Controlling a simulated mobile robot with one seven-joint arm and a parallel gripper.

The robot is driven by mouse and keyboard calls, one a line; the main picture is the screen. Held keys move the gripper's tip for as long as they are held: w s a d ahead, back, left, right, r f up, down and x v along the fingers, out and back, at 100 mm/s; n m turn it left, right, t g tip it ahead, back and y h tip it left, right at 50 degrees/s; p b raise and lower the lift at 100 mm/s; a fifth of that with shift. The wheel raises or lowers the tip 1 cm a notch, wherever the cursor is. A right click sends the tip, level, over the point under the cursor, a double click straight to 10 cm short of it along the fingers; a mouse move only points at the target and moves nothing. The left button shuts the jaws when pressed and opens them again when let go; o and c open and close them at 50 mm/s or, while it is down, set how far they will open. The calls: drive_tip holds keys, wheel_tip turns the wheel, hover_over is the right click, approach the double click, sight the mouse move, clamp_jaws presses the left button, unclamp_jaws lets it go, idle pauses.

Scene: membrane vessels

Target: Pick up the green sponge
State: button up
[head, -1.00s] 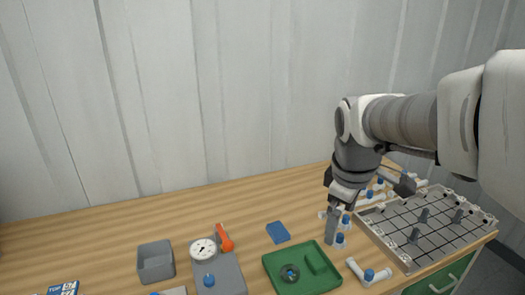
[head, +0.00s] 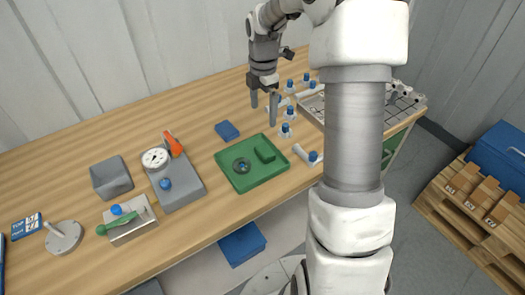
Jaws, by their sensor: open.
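A small green block (head: 265,152), which looks like the green sponge, lies in the right-hand part of a shallow green tray (head: 243,187) on the wooden bench. Its colour nearly matches the tray. A dark round piece with a blue centre (head: 242,165) lies to its left in the same tray. My gripper (head: 264,105) points down behind the tray, apart from the block. Its two fingers are spread with nothing visible between them.
A blue block (head: 227,131) lies behind the tray. White fittings with blue caps (head: 285,130) stand close to my gripper's right. A grey gauge unit (head: 180,187) with an orange handle is left of the tray. Bare bench (head: 130,130) lies at the back left.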

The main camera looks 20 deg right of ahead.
hover_over(265, 149)
drive_tip(key=f, duration=0.9)
drive_tip(key=shift+a+f, duration=0.35)
drive_tip(key=shift+s+d+f, duration=0.1)
drive_tip(key=shift+d+f, duration=0.05)
drive_tip(key=shift+f, duration=1.25)
drive_tip(key=shift+s+d+f, duration=0.1)
drive_tip(key=shift+f, duration=1.3)
drive_tip(key=c, duration=1.1)
drive_tip(key=shift+w+r, duration=0.1)
drive_tip(key=shift+r, duration=0.45)
wheel_tip(265, 149, up, 3)
drive_tip(key=shift+f, duration=0.15)
drive_tip(key=s+d+r, duration=0.3)
drive_tip(key=s+d, duration=0.1)
drive_tip(key=s+d+r, duration=0.4)
drive_tip(key=shift+s+d+r, duration=0.1)
drive_tip(key=shift+d+r, duration=0.05)
drive_tip(key=shift+d, duration=0.05)
